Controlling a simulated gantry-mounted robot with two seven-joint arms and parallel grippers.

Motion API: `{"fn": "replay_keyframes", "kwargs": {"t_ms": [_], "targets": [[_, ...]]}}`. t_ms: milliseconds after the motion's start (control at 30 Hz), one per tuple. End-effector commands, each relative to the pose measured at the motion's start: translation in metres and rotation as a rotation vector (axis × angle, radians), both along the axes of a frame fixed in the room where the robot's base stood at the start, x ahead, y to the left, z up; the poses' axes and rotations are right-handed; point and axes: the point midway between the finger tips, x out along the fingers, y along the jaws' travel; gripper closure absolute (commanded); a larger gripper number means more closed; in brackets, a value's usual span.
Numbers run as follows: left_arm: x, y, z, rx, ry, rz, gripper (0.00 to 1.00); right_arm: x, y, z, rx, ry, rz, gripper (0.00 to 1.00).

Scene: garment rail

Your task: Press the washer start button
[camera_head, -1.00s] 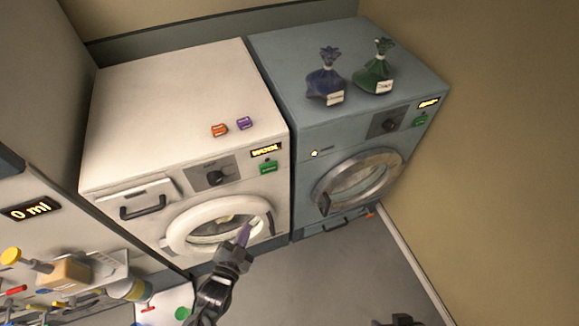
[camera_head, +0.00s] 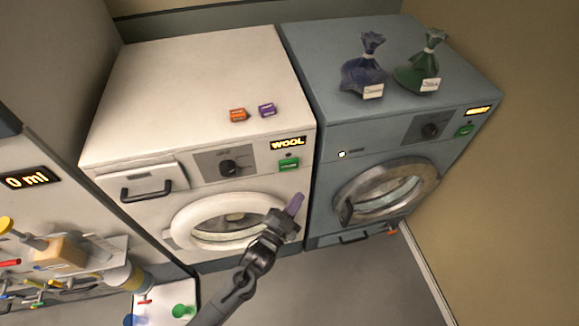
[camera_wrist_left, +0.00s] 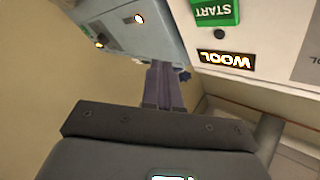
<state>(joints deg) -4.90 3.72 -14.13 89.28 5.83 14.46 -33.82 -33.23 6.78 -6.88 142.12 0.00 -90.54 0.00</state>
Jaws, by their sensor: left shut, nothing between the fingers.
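The white washer (camera_head: 205,105) stands at the left in the head view, its round door (camera_head: 228,222) shut. Its display (camera_head: 288,143) reads WOOL, beside a dark dial (camera_head: 229,168). The green start button (camera_head: 289,165) is below the display; in the left wrist view the button (camera_wrist_left: 215,12) reads START upside down near the top edge. My left gripper (camera_head: 296,203) has purple fingers, shut and empty. In the head view it appears below the button, over the door's right edge. In the wrist view the fingertips (camera_wrist_left: 164,66) point left of the button, apart from it. My right gripper is not in view.
A blue-grey machine (camera_head: 390,130) stands close on the right, with a blue bag (camera_head: 363,75) and a green bag (camera_head: 420,70) on top. Orange (camera_head: 238,115) and purple (camera_head: 267,110) boxes lie on the washer. A dispenser with 0 ml display (camera_head: 27,179) is at left.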

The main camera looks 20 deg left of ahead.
Motion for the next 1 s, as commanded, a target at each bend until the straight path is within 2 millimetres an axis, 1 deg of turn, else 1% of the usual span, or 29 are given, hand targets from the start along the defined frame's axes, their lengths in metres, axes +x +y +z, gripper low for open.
{"fn": "replay_keyframes", "kwargs": {"t_ms": [167,367,700,1000], "targets": [[0.001,0.001,-0.001,0.0,0.0,0.0,1.0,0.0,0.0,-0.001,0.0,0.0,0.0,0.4],[0.01,0.008,-0.002,0.001,0.0,0.0,1.0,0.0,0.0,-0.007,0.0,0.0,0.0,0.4],[0.043,0.032,-0.003,0.003,-0.002,0.002,1.0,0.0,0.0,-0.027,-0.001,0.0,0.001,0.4],[0.065,0.047,-0.002,0.001,0.0,0.0,1.0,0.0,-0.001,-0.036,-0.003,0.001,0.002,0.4]]}}
